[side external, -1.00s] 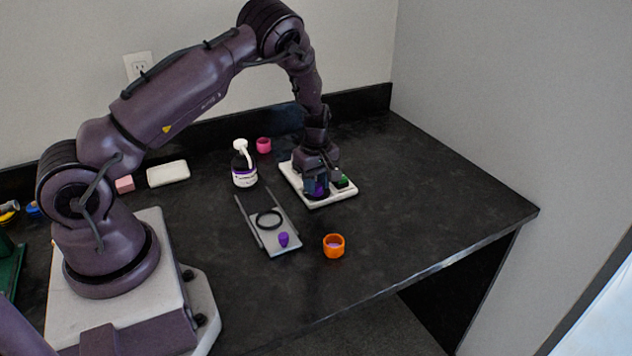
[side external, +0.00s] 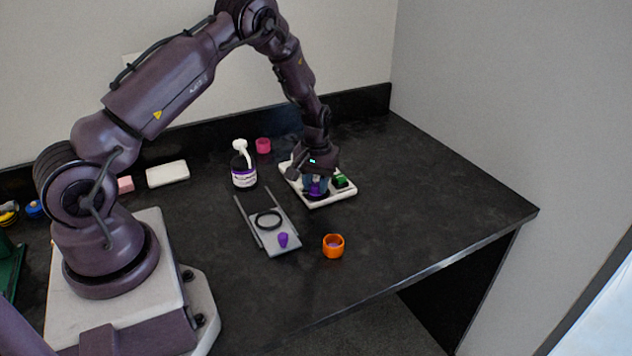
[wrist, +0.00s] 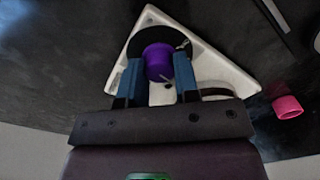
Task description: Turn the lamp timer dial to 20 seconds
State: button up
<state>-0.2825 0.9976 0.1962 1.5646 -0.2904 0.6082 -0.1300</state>
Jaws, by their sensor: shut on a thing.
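The lamp timer is a white panel (side external: 323,201) lying on the black bench. Its purple dial (wrist: 158,62) sits on a black disc (wrist: 143,37) in the wrist view. My gripper (wrist: 158,72) points down over the panel, with its blue fingers closed on both sides of the purple dial. In the side view my gripper (side external: 316,185) covers most of the dial. A green part (side external: 340,181) shows on the panel just right of my gripper. The markings around the dial are too small to read.
A grey tray (side external: 280,246) with a black ring and a purple piece lies in front. An orange cup (side external: 333,246) stands right of it. A white-pump bottle (side external: 244,170) and a pink cup (side external: 263,145) stand left and behind. The bench's right side is clear.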

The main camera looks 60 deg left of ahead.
aim_at(316, 184)
jog(key=shift+m, duration=0.8)
jog(key=o, duration=0.9)
jog(key=shift+o, duration=0.2)
jog(key=shift+r, duration=0.15)
notch_tip(316, 184, up, 13)
jog(key=shift+f, duration=0.2)
